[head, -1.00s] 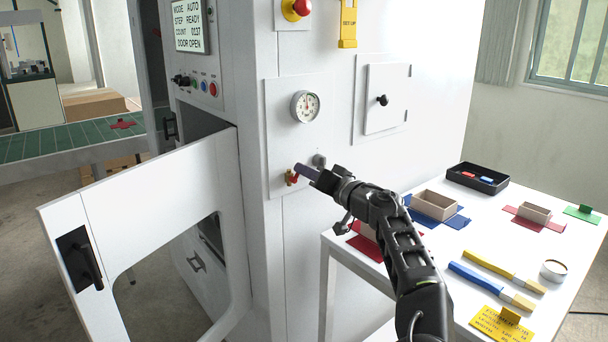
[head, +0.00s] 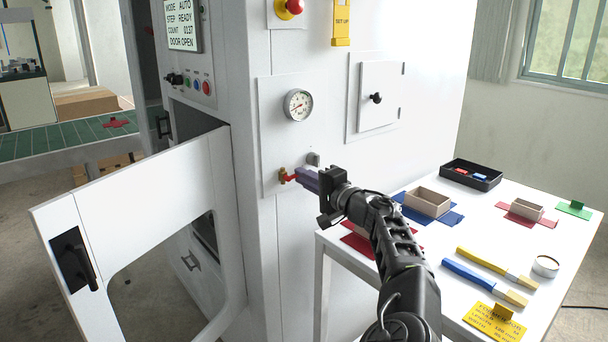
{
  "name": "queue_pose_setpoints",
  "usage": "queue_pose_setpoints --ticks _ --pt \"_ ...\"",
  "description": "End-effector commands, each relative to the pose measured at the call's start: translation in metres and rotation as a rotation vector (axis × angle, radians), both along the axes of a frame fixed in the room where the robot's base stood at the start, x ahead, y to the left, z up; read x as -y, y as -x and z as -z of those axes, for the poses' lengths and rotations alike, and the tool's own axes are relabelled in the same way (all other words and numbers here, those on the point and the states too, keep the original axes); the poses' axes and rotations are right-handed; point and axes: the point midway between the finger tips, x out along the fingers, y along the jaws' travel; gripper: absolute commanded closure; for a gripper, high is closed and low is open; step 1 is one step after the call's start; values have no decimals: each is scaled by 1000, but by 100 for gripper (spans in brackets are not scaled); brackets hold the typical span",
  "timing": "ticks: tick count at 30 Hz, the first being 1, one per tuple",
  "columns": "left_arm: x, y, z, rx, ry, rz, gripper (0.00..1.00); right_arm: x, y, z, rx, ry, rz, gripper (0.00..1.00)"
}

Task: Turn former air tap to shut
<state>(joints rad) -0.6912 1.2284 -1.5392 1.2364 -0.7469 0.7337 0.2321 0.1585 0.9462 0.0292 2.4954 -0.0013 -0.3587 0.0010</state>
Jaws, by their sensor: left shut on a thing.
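The former air tap (head: 283,175) is low on the side panel of the white machine. It has a brass body and a red handle that sticks out to the right, roughly level. My left gripper (head: 301,178) is at the tap, with its fingers shut on the red handle. The fingers hide the handle's outer end. A round pressure gauge (head: 298,105) is above the tap; its needle seems to point to the lower left. My right gripper is not in view.
The machine's door (head: 140,200) stands open at the left. A white table (head: 400,262) at the right holds box blanks, a black tray (head: 471,175), brushes and a yellow card (head: 496,322). A small grey fitting (head: 313,158) is just above my gripper.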

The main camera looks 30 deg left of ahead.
Motion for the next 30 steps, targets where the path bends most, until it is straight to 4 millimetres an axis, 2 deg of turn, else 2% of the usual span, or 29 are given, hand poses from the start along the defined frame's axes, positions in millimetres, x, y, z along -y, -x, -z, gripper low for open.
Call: queue_pose_setpoints --ticks 7,20,21,28,30 --pt "0 0 2 -78 -23 0 100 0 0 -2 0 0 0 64" --pt "0 0 3 -92 -28 0 100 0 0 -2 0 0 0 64" --pt "0 0 3 -92 -28 0 89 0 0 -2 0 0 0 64" --pt "0 0 3 -90 -27 0 70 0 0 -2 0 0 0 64" --pt "0 0 3 -90 -27 0 68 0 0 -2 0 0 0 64"
